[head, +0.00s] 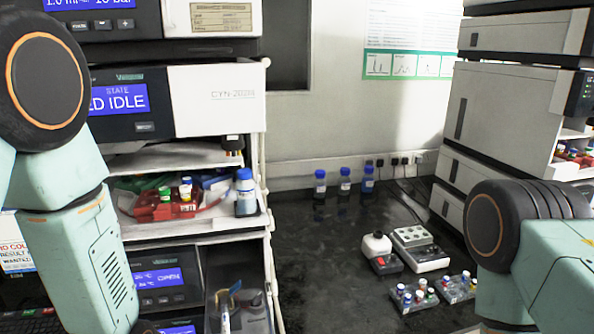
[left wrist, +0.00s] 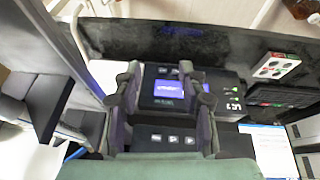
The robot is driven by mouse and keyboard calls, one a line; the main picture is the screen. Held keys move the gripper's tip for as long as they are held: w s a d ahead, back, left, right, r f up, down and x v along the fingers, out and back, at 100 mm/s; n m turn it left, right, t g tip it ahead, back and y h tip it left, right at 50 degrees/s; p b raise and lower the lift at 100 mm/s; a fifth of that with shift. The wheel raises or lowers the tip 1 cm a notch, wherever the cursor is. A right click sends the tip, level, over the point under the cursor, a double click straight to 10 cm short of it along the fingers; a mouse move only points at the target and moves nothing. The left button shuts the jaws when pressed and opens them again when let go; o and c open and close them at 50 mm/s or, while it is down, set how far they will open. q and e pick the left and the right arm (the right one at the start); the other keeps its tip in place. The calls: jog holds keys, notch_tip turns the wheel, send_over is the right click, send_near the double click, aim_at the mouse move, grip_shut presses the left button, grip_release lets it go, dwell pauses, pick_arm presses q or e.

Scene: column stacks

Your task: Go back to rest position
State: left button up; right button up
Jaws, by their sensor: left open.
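My left gripper (left wrist: 161,76) shows in the left wrist view with its two fingers spread apart and nothing between them. Behind the gap is a dark instrument panel with a small lit blue screen (left wrist: 169,88). In the head view my left arm comes in along the left edge, in front of the instrument stack, and its gripper is out of frame. My right arm shows at the right edge; its gripper is not in view.
An instrument stack (head: 215,100) stands at left, with a shelf holding a red vial rack (head: 165,207) and a blue-capped bottle (head: 245,197). Another stack (head: 500,120) stands at right. Several bottles, a small mixer (head: 376,246) and vial racks (head: 413,297) stand on the dark bench (head: 330,270).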

pick_arm(q)
jog(key=s+f+m+g+b, duration=0.3)
jog(key=s+f+b, duration=1.2)
jog(key=s+f, duration=0.9)
notch_tip(320, 180, down, 4)
jog(key=shift+r+g, duration=0.1)
jog(key=shift+g, duration=0.7)
pick_arm(e)
notch_tip(320, 180, down, 17)
jog(key=shift+r, duration=0.2)
jog(key=shift+w+d, duration=0.1)
jog(key=shift+d, duration=0.05)
pick_arm(q)
jog(key=shift+s+a, duration=0.1)
jog(key=shift+s, duration=0.15)
pick_arm(e)
jog(key=shift+s, duration=0.2)
